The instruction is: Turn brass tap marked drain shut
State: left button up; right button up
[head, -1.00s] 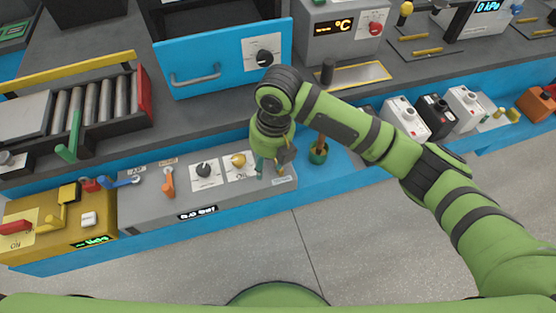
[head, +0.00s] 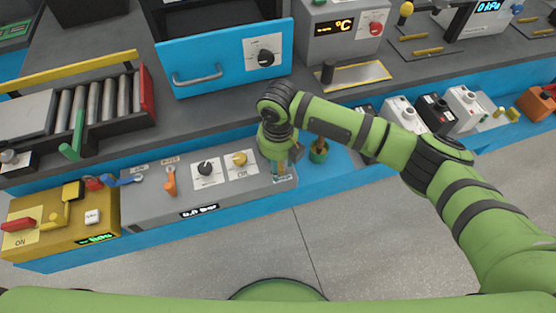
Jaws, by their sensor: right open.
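My right gripper (head: 281,168) is open and points down over the right end of the grey panel (head: 142,207). It covers part of that end, so I cannot tell whether a brass tap stands behind or between its fingers. A brass-coloured knob (head: 239,158) on a white plate is on the panel, left of the gripper and apart from it. The small labels are too blurred for me to find the word drain. My left gripper is not in view.
Left of the brass knob are a black knob (head: 205,168), an orange lever (head: 170,181) and a blue lever (head: 124,180). A green pot (head: 318,153) stands just right of the gripper. A blue drawer (head: 215,68) is behind. Open floor lies in front.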

grip_shut()
jog(key=m+p, duration=0.2)
jog(key=m, duration=0.1)
jog(key=shift+a+r+p, duration=0.1)
jog(key=shift+r+p, duration=0.05)
jog(key=shift+p, duration=0.25)
jog(key=m+p, duration=0.3)
jog(key=m, duration=0.2)
jog(key=shift+w+a+p, duration=0.1)
jog(key=shift+w+p, duration=0.05)
jog(key=shift+p, duration=0.15)
jog(key=m+p, duration=0.3)
jog(key=m, duration=0.2)
jog(key=shift+w+m, duration=0.15)
jog(key=shift+m, duration=0.25)
jog(key=shift+w+m+p, duration=0.15)
jog(key=shift+m+p, duration=0.75)
jog(key=shift+m, duration=1.2)
